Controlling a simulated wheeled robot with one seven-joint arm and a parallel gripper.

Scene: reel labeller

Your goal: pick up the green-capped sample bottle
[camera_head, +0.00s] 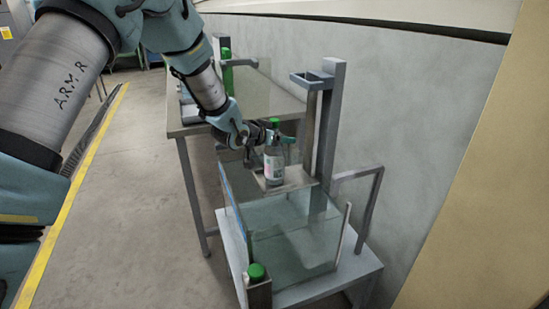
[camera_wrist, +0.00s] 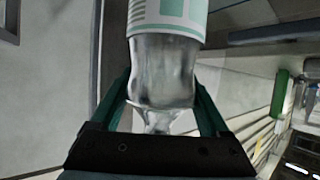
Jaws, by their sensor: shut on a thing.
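The sample bottle (camera_head: 273,166) is clear with a pale printed label and a green cap. It is upright at the small platform (camera_head: 297,178) in the head view; I cannot tell whether its base touches it. My gripper (camera_head: 277,141) is at the bottle's upper part, just below the cap. In the wrist view, the teal fingers of my gripper (camera_wrist: 168,100) lie on both sides of the clear neck and shoulder of the bottle (camera_wrist: 165,65), shut on it. The cap is hidden in the wrist view.
A glass-walled tank (camera_head: 290,232) stands below the platform on a low table (camera_head: 357,268). A grey upright post (camera_head: 328,125) rises beside the bottle. Another green-topped item (camera_head: 257,272) is at the front corner. A longer table (camera_head: 190,128) with a green item (camera_head: 227,75) stands behind.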

